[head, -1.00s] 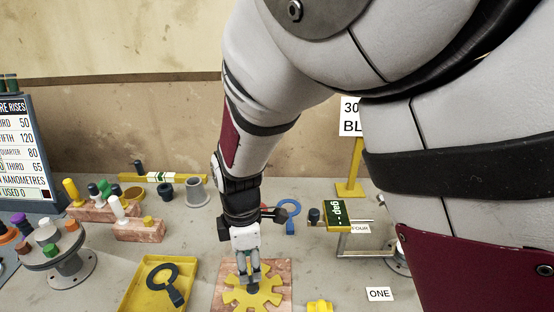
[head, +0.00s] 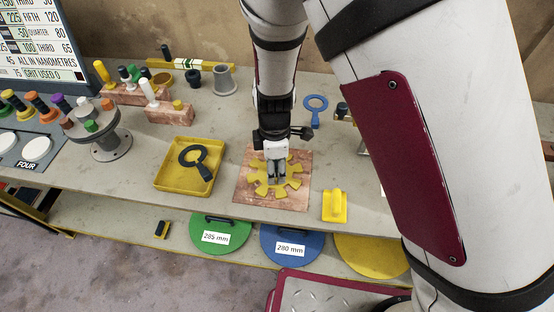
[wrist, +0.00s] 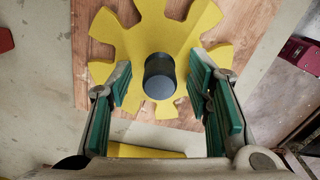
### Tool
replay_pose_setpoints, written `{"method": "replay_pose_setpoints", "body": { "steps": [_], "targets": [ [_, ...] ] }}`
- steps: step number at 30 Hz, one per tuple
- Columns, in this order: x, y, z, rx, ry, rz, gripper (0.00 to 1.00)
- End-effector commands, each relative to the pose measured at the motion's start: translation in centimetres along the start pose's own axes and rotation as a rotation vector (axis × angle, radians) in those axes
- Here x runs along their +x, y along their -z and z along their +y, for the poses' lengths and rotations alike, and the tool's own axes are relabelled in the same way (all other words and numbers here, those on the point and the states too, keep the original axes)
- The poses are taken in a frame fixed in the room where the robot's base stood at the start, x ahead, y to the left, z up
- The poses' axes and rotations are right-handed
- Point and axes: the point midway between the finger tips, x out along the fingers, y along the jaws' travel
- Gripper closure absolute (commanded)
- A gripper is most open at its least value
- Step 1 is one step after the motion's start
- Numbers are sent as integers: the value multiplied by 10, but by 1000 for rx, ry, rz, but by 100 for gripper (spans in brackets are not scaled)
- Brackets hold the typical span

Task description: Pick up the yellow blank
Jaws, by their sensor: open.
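A yellow notched, gear-like disc (head: 292,183) with a dark upright knob at its middle lies flat on a pinkish board (head: 243,190) on the bench. The wrist view shows this disc (wrist: 120,35) and its dark knob (wrist: 160,80) close up. My gripper (head: 275,180) is open above the disc. In the wrist view its green-padded fingers (wrist: 160,88) stand either side of the knob, with gaps on both sides. A plain yellow round disc (head: 368,258) lies on the lower shelf, partly hidden by my arm. Which of the two yellow discs is the blank is not labelled in view.
A yellow tray (head: 165,182) holding a dark ring tool (head: 193,158) stands left of the board. A small yellow block (head: 335,207) stands at right. Green (head: 205,248) and blue (head: 275,257) handled discs lie on the shelf below. A grey stand (head: 113,148) stands further left.

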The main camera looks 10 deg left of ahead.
Motion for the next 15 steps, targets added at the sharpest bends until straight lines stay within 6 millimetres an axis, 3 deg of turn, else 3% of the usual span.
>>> {"method": "replay_pose_setpoints", "body": {
  "steps": [3, 4, 9, 15],
  "targets": [
    [0, 0, 0, 0, 0, 0, 54],
    [0, 0, 0, 0, 0, 0, 59],
    [0, 0, 0, 0, 0, 0, 97],
    [-1, 0, 0, 0, -1, 1, 100]
  ]
}}
